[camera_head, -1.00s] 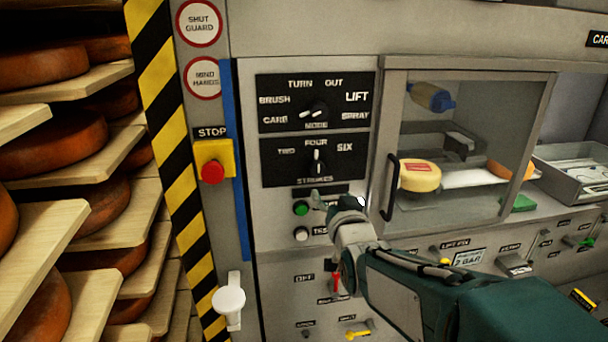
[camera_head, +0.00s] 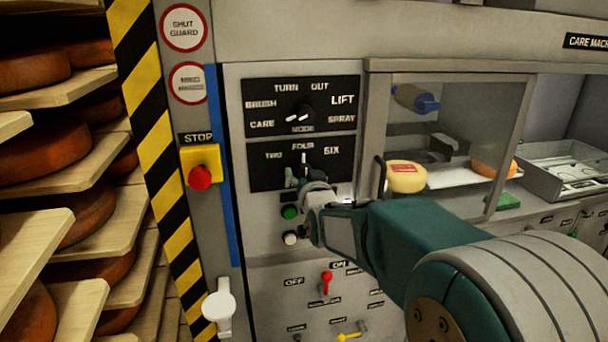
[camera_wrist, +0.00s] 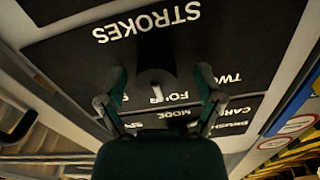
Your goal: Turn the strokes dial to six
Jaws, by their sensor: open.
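The strokes dial (camera_head: 304,159) is on the lower black panel (camera_head: 265,176), with TWO at left, FOUR at top and SIX at right. Its white pointer is upright, at FOUR. My gripper (camera_head: 309,175) is in front of the dial and hides its lower part and the STROKES label in the head view. In the wrist view, which is upside down, the dial (camera_wrist: 156,82) lies between the two spread fingers of my gripper (camera_wrist: 162,78). The fingers stand apart from it on both sides. SIX is mostly hidden there behind a finger.
The mode dial (camera_head: 299,115) is just above. A green button (camera_head: 289,212) and a white button (camera_head: 290,238) are close below my gripper. A red stop button (camera_head: 200,177) is at left. A glass-fronted cabinet (camera_head: 450,200) is at right. Cheese shelves (camera_head: 60,160) stand far left.

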